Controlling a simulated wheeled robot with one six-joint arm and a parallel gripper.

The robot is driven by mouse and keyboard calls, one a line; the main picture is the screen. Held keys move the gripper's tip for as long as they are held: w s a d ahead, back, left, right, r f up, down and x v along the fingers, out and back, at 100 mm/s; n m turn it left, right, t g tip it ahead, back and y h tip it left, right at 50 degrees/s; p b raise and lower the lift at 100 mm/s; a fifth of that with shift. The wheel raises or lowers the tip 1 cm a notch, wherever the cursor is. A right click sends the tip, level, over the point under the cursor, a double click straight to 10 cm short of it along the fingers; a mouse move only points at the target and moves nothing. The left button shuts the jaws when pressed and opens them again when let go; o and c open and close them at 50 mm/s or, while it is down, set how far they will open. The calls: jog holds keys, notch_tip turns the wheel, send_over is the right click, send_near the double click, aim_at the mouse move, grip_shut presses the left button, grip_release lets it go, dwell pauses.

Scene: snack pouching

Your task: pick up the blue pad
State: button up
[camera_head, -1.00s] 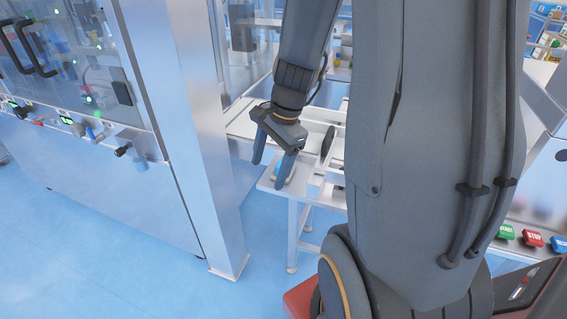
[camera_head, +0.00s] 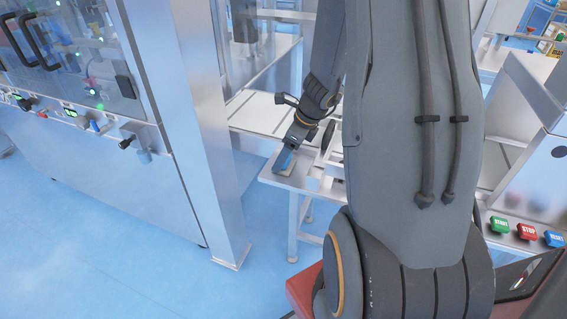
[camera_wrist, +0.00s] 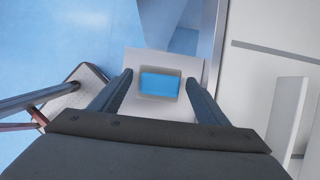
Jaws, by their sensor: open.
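The blue pad (camera_wrist: 160,84) is a small bright blue rectangle in the wrist view. It lies in a shallow recess of a pale plate (camera_wrist: 150,60). My gripper (camera_wrist: 160,82) is open, with one finger to the left and one to the right of the pad. The fingers look apart from the pad; their exact height above it is hard to tell. In the head view my gripper (camera_head: 284,162) points down at the end of the white table (camera_head: 318,186), and the pad is mostly hidden there.
A tall metal post (camera_head: 205,130) of the glass-fronted machine (camera_head: 75,60) stands left of my gripper. White rails run along the table to the right. Green, red and blue buttons (camera_head: 527,231) sit on a panel at the far right. Blue floor is open at the lower left.

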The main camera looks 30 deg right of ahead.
jog(key=shift+f, duration=0.3)
jog(key=c, duration=0.9)
jog(key=shift+o, duration=0.2)
jog(key=shift+r, duration=0.1)
notch_tip(320, 180, up, 10)
jog(key=shift+f+p, duration=0.1)
jog(key=shift+p, duration=0.55)
